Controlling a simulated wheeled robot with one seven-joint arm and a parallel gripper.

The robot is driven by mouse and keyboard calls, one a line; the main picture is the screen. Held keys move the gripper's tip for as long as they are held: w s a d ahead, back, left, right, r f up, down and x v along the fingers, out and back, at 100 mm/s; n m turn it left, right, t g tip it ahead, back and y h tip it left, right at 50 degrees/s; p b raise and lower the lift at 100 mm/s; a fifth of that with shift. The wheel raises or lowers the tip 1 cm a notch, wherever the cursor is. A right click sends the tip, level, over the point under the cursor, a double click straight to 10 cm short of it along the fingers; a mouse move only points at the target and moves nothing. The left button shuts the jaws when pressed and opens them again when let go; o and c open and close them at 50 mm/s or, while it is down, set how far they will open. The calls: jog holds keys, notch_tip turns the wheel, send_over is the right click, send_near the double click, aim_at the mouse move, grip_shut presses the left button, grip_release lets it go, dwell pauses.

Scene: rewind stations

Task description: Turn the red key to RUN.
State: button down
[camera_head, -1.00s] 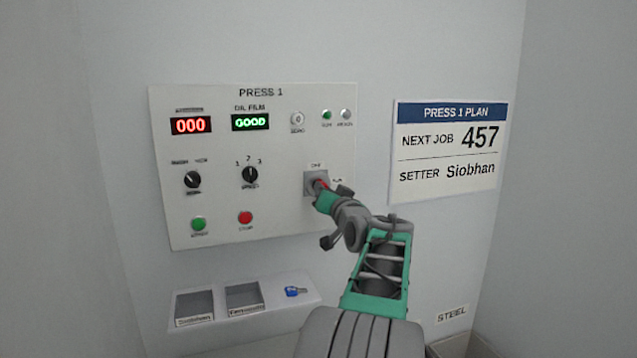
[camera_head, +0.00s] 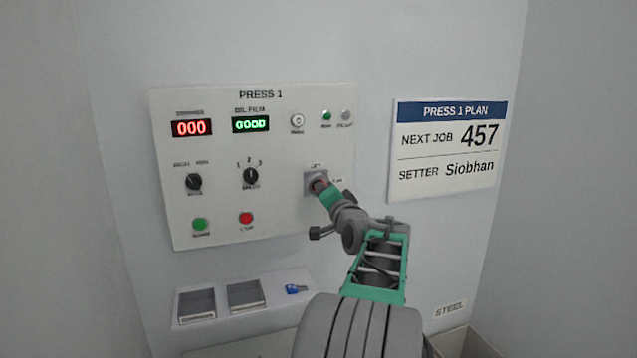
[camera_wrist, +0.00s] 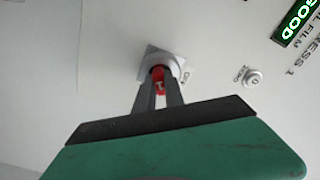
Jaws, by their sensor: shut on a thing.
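The red key (camera_wrist: 158,76) sits in its grey key switch (camera_head: 312,176) on the PRESS 1 panel, with OFF printed above it and a label to its right. In the wrist view the two fingers of my gripper (camera_wrist: 158,92) are closed on the red key, one on each side. The switch plate (camera_wrist: 160,60) shows behind the fingertips. In the head view my gripper (camera_head: 322,188) is at the switch and hides most of the key. The exact angle of the key is hard to tell.
The panel (camera_head: 265,215) also holds a GOOD display (camera_head: 251,125), knobs, and green and red buttons. Below, a shelf (camera_head: 215,314) has two trays and a blue key (camera_head: 296,289). A plan sign (camera_head: 445,185) hangs at right, above a bin (camera_head: 465,345).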

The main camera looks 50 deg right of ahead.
jog(key=shift+f+m+p, duration=0.1)
jog(key=shift+m+p, duration=0.35)
jog(key=shift+m, duration=0.65)
jog(key=m+p, duration=0.2)
jog(key=m, duration=0.4)
jog(key=c, duration=1.3)
grip_release()
jog(key=shift+c, duration=0.2)
